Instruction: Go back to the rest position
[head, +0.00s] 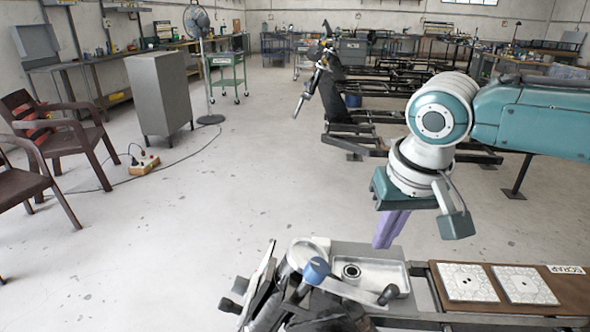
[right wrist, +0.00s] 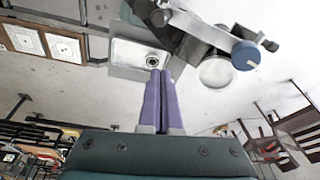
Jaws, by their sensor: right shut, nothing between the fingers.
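My right gripper (head: 384,244) hangs from the arm on the right, its purple fingers pointing down over the metal tray's back edge. The fingers are shut with nothing between them. They also show side by side in the right wrist view (right wrist: 158,80). The metal tray (head: 392,272) holds a dark ring (head: 351,271). Left of it stands a dark and grey assembly (head: 268,302) with a blue knob (head: 316,270); this knob also shows in the right wrist view (right wrist: 246,55). My left gripper is not in view.
A brown board (head: 565,283) with two white square plates (head: 467,282) and a "SCRAP" label lies at the right. Dark metal frames (head: 352,135) stand behind the arm. Brown chairs (head: 62,136), a grey cabinet (head: 160,95) and a fan stand at the left. The middle floor is clear.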

